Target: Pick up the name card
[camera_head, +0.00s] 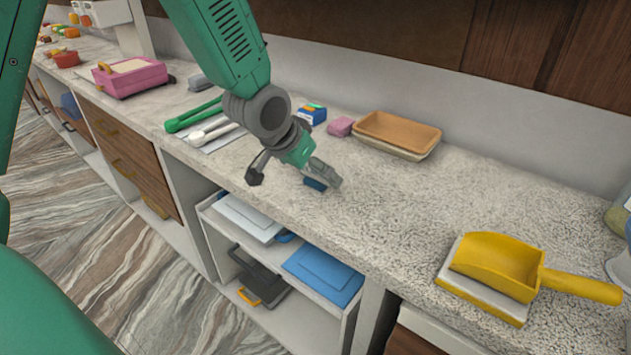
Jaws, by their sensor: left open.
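My left gripper (297,180) is low over the counter, near its front edge, with its two fingers spread apart and nothing seen between them. A small dark blue piece (314,184) lies on the counter right beside the right-hand finger. It may be the name card, but I cannot tell for sure. The finger partly covers it, and I cannot tell whether they touch. My right gripper is not in view.
Behind the gripper are a blue-and-white box (312,114), a pink block (340,126) and a tan tray (398,132). Green tongs (192,117) lie to the left. A yellow scoop (497,262) rests at the right. The counter between the gripper and scoop is clear.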

